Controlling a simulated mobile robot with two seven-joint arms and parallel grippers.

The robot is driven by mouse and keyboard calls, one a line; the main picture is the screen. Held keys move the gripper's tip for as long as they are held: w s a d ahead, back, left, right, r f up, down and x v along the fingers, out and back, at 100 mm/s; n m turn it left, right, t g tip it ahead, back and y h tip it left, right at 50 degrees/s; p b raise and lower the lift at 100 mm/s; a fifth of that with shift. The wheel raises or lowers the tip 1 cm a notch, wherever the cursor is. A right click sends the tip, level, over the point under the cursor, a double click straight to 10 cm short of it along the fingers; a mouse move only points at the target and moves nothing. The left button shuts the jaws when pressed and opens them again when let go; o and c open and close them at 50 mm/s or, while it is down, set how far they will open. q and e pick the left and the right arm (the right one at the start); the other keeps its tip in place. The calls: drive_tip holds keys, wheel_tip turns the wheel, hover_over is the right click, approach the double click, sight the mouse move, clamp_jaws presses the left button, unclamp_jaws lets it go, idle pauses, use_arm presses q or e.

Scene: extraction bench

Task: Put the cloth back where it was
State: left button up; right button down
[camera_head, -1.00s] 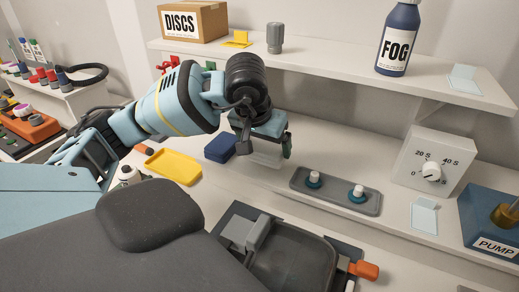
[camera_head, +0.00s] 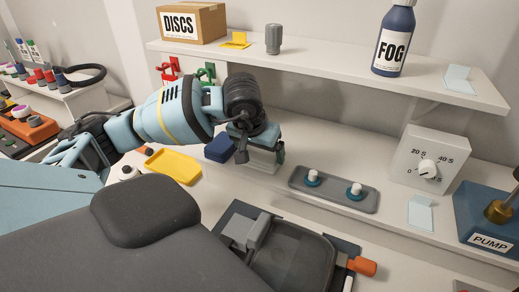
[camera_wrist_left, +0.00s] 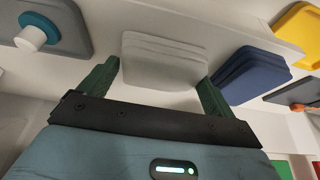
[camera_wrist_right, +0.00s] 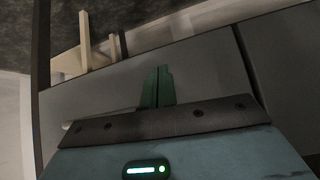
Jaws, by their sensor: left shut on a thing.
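A pale grey-white folded cloth (camera_wrist_left: 165,62) lies between the two green fingers of my left gripper (camera_wrist_left: 158,76), which is shut on it. In the head view my left gripper (camera_head: 262,156) points down over the bench, and part of the pale cloth (camera_head: 262,163) shows below it. The cloth is at or just above the bench top; I cannot tell if it touches. A dark blue folded cloth (camera_head: 220,148) lies close by on the left, also in the left wrist view (camera_wrist_left: 250,76). My right gripper (camera_wrist_right: 158,86) has its fingers together and looks empty.
A yellow tray (camera_head: 173,166) lies left of the blue cloth. A grey tray (camera_head: 333,190) with two teal-and-white knobs stands to the right. A timer box (camera_head: 429,158) and pump (camera_head: 488,222) stand farther right. A shelf (camera_head: 330,70) runs above and behind.

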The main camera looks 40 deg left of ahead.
use_arm(q)
drive_tip(key=shift+f, duration=0.2)
drive_tip(key=o, duration=0.7)
drive_tip(key=shift+r, duration=0.1)
drive_tip(key=shift+r, duration=0.35)
drive_tip(key=shift+v, duration=5.85)
drive_tip(key=shift+f, duration=0.1)
